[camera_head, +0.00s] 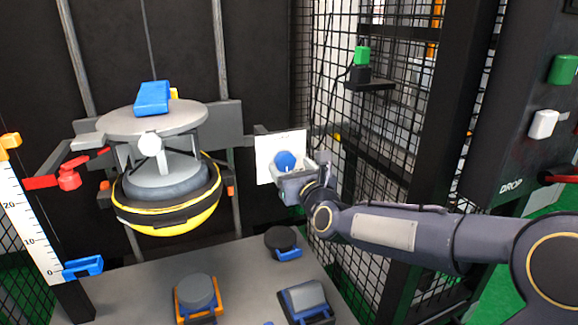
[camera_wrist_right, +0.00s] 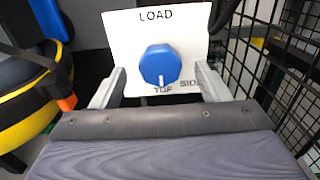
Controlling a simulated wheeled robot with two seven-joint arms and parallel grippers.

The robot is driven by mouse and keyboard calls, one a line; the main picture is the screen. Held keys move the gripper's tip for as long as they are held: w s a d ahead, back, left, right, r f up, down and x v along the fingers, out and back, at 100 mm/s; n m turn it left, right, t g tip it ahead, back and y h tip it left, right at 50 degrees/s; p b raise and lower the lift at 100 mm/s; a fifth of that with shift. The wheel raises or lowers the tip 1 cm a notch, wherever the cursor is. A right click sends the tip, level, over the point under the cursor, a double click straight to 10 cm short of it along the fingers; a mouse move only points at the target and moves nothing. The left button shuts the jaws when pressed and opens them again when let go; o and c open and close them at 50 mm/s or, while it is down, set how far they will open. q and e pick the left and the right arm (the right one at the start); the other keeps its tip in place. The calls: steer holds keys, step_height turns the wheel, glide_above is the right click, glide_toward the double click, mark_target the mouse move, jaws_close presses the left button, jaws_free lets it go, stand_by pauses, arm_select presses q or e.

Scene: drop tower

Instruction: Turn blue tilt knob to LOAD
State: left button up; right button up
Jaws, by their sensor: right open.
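The blue tilt knob (camera_head: 286,161) sits on a white panel (camera_head: 265,148) in the middle of the head view. In the right wrist view the knob (camera_wrist_right: 160,65) is centred, with a white pointer mark at its bottom. The panel (camera_wrist_right: 125,35) reads LOAD above the knob, TOP below it and SIDE at lower right. The pointer is at TOP. My right gripper (camera_wrist_right: 159,88) is open, with one finger on each side of the knob and a gap to it on both sides. It also shows in the head view (camera_head: 298,171). My left gripper is not in view.
Left of the panel hangs a yellow-and-black round drop unit (camera_head: 170,215) under a grey disc with a blue block (camera_head: 153,98). A red lever (camera_head: 68,178) is farther left. Several fixtures sit on the grey table (camera_head: 240,265).

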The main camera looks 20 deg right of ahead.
mark_target(284, 161)
steer(key=shift+w+d, duration=0.1)
steer(key=shift+w, duration=1.05)
steer(key=c, duration=1)
steer(key=shift+o, duration=0.2)
